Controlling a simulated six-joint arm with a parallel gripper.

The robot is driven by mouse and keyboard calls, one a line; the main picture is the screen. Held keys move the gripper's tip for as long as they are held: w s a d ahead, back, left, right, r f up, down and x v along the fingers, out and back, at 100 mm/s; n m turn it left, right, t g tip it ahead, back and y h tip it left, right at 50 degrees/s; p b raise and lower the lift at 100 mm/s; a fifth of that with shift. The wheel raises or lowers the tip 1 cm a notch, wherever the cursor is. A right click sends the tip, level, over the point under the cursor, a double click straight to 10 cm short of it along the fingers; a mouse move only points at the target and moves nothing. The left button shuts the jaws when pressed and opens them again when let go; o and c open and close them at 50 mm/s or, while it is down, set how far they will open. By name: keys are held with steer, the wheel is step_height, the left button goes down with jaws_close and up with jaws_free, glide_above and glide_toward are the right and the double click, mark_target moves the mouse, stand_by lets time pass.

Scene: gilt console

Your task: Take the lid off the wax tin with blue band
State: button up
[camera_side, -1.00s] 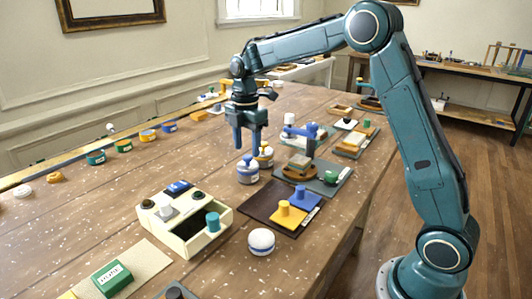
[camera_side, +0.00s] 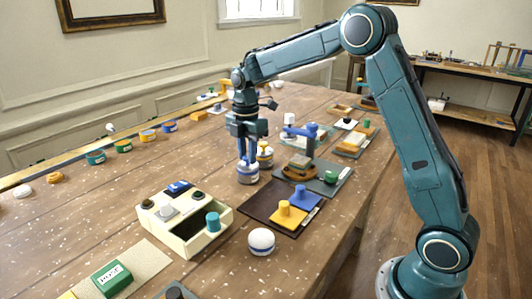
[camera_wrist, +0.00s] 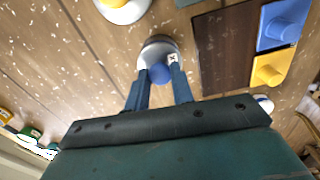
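The wax tin with the blue band (camera_side: 247,177) stands upright on the table, its pale lid topped by a blue knob. My gripper (camera_side: 247,160) points straight down over it, its two blue fingers at the lid's knob. The lid sits on the tin, and the fingers partly hide the knob in the side view.
A similar tin with a yellow knob (camera_side: 265,153) stands close behind. A dark board with yellow and blue knobbed blocks (camera_side: 262,203) is in front to the right. A cream box (camera_side: 185,240) is at front left. A white round tin (camera_side: 261,241) stands nearer the front.

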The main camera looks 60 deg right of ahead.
mark_target(247, 156)
steer(key=shift+c, duration=0.7)
steer(key=shift+r, duration=0.1)
step_height(247, 156, up, 20)
stand_by(0.4)
steer(key=shift+a, duration=0.1)
stand_by(0.4)
steer(key=a+f+n, duration=0.1)
steer(key=a+f, duration=0.3)
steer(key=a, duration=0.6)
steer(key=shift+f, duration=0.2)
steer(key=shift+f, duration=0.1)
step_height(247, 156, down, 20)
steer(key=shift+r, duration=0.1)
stand_by(0.6)
